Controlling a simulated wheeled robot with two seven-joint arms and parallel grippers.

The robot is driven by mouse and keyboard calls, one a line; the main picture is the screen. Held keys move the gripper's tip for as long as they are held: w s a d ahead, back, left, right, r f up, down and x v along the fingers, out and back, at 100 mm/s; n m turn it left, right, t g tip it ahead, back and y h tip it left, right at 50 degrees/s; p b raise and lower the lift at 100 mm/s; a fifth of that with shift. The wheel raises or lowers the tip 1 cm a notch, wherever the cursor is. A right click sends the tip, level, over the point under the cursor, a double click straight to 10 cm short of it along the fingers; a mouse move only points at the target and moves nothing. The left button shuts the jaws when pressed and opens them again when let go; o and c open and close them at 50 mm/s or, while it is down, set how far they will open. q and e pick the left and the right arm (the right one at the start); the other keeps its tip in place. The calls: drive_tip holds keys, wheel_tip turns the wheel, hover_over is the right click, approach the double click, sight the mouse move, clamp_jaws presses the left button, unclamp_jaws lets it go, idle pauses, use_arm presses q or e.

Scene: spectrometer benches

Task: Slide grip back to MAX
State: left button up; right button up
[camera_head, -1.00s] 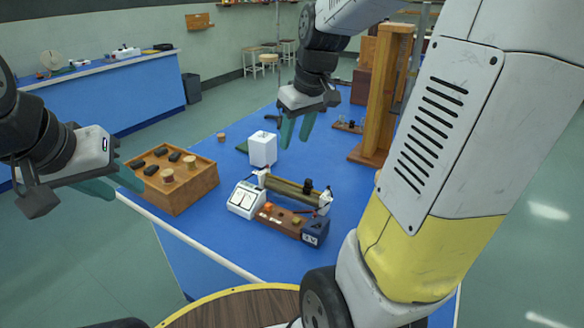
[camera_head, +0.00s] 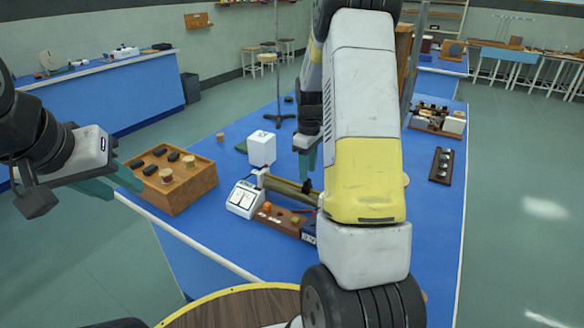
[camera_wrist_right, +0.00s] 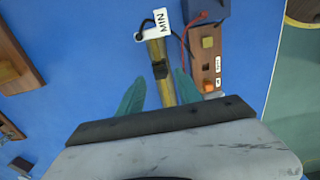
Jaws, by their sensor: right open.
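The rheostat (camera_head: 285,189), a brown-gold tube, lies on the blue bench in front of me, partly hidden by my right arm. Its black slide grip (camera_head: 308,185) sits at the tube's right part in the head view. In the right wrist view the grip (camera_wrist_right: 160,69) is close to the white MIN tag (camera_wrist_right: 153,24). No MAX mark is readable. My right gripper (camera_head: 307,160) is open above the tube. In its wrist view the teal fingers (camera_wrist_right: 159,90) stand on either side of the tube, short of the grip. My left gripper (camera_head: 112,185) is open and empty at the left.
A white meter (camera_head: 243,198) and a wooden board with plugs (camera_head: 277,217) are close to the tube. A white block (camera_head: 262,148) stands behind it. A wooden tray (camera_head: 182,198) with dark and cork pieces is at the left. A dark rack (camera_head: 441,165) lies at the right.

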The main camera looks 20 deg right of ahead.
sight(307, 186)
drive_tip(key=shift+f, duration=1.75)
drive_tip(key=shift+c, duration=0.2)
clamp_jaws()
drive_tip(key=shift+w, duration=0.15)
